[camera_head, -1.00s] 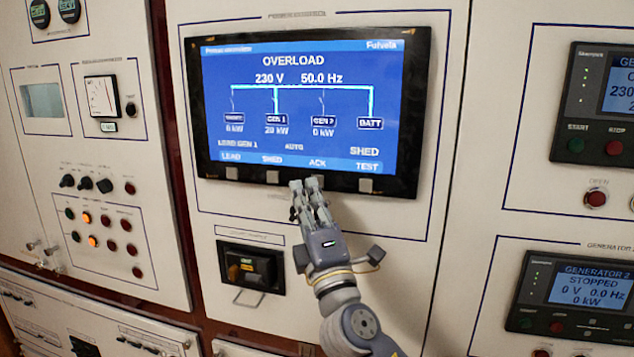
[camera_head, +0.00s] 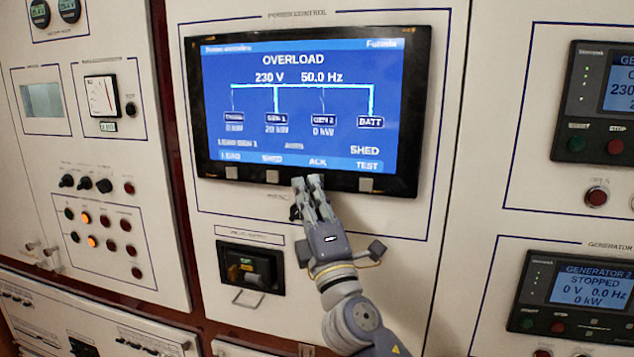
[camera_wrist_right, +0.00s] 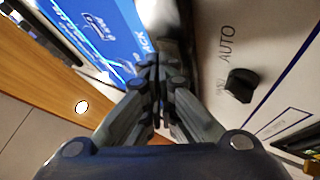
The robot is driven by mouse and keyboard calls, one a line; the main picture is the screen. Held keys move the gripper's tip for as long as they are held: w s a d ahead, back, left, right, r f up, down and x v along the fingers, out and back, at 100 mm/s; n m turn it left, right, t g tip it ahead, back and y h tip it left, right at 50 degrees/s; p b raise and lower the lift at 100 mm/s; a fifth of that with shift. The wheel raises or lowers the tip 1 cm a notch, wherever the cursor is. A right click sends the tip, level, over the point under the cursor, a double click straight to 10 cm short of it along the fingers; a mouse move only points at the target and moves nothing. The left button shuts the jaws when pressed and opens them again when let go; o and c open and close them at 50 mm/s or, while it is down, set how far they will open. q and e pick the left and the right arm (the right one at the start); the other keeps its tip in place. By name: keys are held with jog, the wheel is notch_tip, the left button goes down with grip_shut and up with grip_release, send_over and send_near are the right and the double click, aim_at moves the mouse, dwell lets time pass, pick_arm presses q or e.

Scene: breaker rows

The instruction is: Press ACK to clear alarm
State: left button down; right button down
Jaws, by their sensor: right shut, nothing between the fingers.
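The power control screen (camera_head: 300,110) shows OVERLOAD in the head view, with ACK as the third label along its bottom edge. Several square grey keys sit in the bezel under the labels. The key under ACK is hidden behind the fingertips of my right gripper (camera_head: 308,184). This gripper is shut and empty, pointing up at the bezel; I cannot tell whether it touches the key. In the right wrist view the shut fingers (camera_wrist_right: 160,75) reach the lower edge of the screen (camera_wrist_right: 95,30), beside the ACK label. My left gripper is not in view.
A black rotary knob (camera_wrist_right: 240,85) marked AUTO sits close to my right fingers in the wrist view. Below the screen is a black breaker switch (camera_head: 250,268). Generator panels (camera_head: 575,295) stand at the right, and a lamp panel (camera_head: 105,235) at the left.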

jog(key=shift+w+d, duration=0.1)
jog(key=shift+w, duration=0.15)
jog(key=shift+s, duration=0.1)
dwell(0.4)
jog(key=shift+s+a, duration=0.25)
jog(key=shift+s, duration=0.5)
jog(key=s, duration=0.1)
jog(key=s+a+p, duration=0.1)
jog(key=s, duration=0.2)
jog(key=shift+s+a, duration=0.3)
jog(key=shift+s, duration=0.05)
dwell(0.3)
